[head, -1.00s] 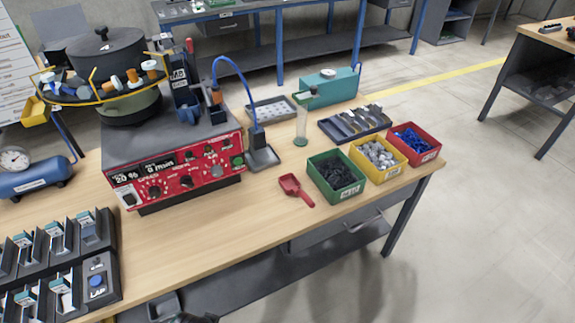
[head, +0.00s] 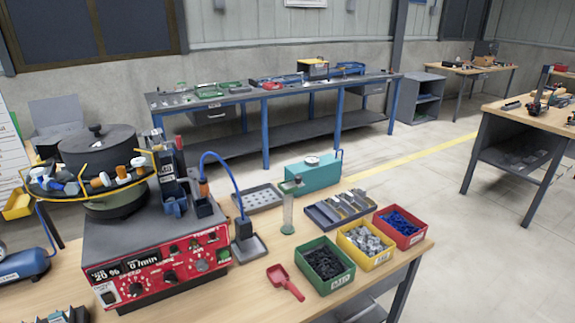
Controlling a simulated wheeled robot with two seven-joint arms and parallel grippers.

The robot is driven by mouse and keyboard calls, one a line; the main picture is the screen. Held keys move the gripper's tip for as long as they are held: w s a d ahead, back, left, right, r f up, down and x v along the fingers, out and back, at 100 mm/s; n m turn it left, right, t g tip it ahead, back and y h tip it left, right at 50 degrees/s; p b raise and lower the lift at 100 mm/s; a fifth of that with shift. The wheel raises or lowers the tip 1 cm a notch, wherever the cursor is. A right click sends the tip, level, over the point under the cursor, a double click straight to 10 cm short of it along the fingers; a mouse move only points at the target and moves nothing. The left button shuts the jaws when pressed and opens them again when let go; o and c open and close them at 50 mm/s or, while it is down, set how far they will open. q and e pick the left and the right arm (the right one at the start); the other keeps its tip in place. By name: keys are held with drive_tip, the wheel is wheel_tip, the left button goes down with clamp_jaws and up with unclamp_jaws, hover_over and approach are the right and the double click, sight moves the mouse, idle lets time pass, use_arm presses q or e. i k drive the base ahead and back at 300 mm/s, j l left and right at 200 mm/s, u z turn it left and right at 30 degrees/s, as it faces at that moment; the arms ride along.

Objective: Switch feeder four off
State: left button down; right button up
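A bowl feeder stands at the left of the near bench. Its dark lidded bowl (head: 100,152) has a track carrying several bolts and caps around it. Below is a grey control box with a red front panel (head: 165,273). The panel's display (head: 122,271) is lit and reads about 20 % and 0 /min. A light switch plate (head: 107,293) sits at the panel's lower left; its position is too small to tell. A green button (head: 223,255) is at the right end. I cannot read a feeder number. Neither of my grippers is in view.
Right of the feeder are a red scoop (head: 284,282), green (head: 338,285), yellow (head: 378,262) and red (head: 415,238) parts bins, a clear cylinder (head: 287,215) and a teal box (head: 313,174). A blue air tank (head: 22,265) is at left. Floor beyond is clear.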

sight(109, 299)
drive_tip(key=u, duration=1.4)
